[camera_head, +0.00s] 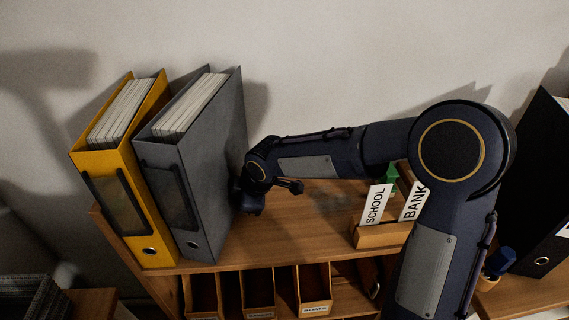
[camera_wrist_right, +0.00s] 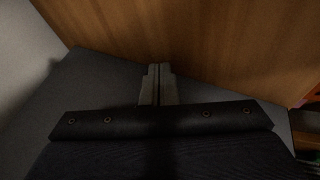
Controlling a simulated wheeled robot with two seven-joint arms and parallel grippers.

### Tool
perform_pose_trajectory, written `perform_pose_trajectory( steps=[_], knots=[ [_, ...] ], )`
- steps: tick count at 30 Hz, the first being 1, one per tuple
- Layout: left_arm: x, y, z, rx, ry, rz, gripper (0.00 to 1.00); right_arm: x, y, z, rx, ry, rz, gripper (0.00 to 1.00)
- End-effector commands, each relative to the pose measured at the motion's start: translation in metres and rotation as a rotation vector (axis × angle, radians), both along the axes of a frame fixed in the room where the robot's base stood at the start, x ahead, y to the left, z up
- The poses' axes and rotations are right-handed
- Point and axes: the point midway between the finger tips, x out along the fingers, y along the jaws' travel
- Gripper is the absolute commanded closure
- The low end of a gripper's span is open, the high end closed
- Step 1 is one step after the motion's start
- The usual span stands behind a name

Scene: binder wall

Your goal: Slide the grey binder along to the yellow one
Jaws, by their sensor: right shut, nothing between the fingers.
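The yellow binder (camera_head: 114,185) stands upright at the left end of the wooden shelf top. The grey binder (camera_head: 215,145) stands upright just to its right. Their front edges look close together or touching, and a wedge-shaped gap shows between them towards the wall. My right gripper (camera_head: 250,204) is low at the right side of the grey binder, close against it; contact cannot be told for sure. In the right wrist view its fingers (camera_wrist_right: 158,84) are together with nothing between them, in front of a dark grey surface that looks like the grey binder (camera_wrist_right: 65,92). My left gripper is not in view.
The shelf top (camera_head: 300,225) is clear right of the grey binder. A wooden card box (camera_head: 377,236) with SCHOOL and BANK cards stands further right, near my right arm. A black binder (camera_head: 535,190) stands at the far right.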

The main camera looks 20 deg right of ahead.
Motion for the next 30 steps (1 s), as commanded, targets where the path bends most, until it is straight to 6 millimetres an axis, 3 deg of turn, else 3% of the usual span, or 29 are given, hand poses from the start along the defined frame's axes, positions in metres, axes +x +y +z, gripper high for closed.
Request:
perform_pose_trajectory(
  steps=[13,30],
  knots=[
    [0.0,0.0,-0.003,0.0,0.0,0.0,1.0,0.003,0.017,-0.001,0.0,0.0,0.004,1.0],
    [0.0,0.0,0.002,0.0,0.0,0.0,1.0,-0.003,-0.013,0.0,0.0,0.001,-0.001,1.0]
  ],
)
